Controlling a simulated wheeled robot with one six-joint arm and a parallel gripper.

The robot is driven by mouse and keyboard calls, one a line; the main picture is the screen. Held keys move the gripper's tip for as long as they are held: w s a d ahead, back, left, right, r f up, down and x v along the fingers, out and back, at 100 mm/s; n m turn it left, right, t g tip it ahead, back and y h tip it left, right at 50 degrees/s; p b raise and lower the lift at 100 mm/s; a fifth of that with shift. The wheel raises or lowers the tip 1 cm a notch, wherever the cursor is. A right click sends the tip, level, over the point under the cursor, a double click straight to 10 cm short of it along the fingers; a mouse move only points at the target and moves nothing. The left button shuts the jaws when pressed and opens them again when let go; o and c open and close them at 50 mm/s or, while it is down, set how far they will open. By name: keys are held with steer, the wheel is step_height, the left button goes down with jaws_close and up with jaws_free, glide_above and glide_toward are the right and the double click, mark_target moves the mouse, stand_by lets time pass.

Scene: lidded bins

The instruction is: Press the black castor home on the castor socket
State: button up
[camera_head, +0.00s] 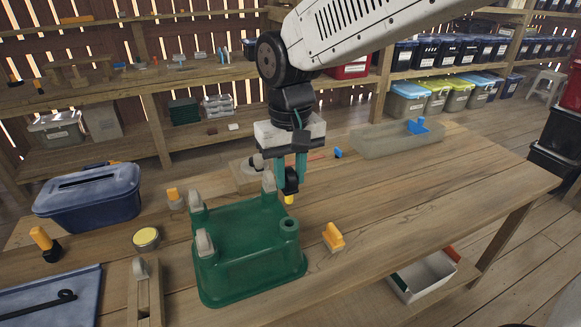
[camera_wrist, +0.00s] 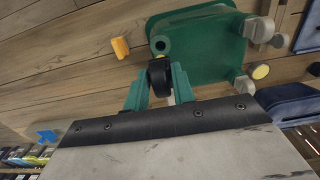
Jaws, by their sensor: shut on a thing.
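My gripper (camera_head: 291,170) is shut on the black castor (camera_head: 291,183), also seen between the teal fingers in the wrist view (camera_wrist: 160,77). The castor's yellow stem (camera_head: 289,199) points down. The green bin (camera_head: 245,262) lies upside down on the bench with grey castors (camera_head: 204,243) at its other corners. The castor socket (camera_head: 289,224) is a round green post with a dark hole at the bin's right corner. The stem is above the socket, with a gap between them in the head view. In the wrist view the socket (camera_wrist: 163,45) shows just beyond the stem.
A yellow-orange block (camera_head: 333,237) stands close to the right of the socket. A blue lidded box (camera_head: 88,197), a round yellow-topped tin (camera_head: 146,239) and a wooden piece with a grey castor (camera_head: 141,268) are at left. The bench's right side is mostly clear; a grey tray (camera_head: 385,143) stands behind.

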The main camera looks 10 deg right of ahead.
mark_target(290, 194)
steer(key=shift+f, duration=2.6)
steer(key=shift+f, duration=1.95)
steer(key=o, duration=1.1)
steer(key=shift+f, duration=0.1)
steer(key=shift+c, duration=0.2)
step_height(290, 194, up, 8)
steer(key=shift+f, duration=0.1)
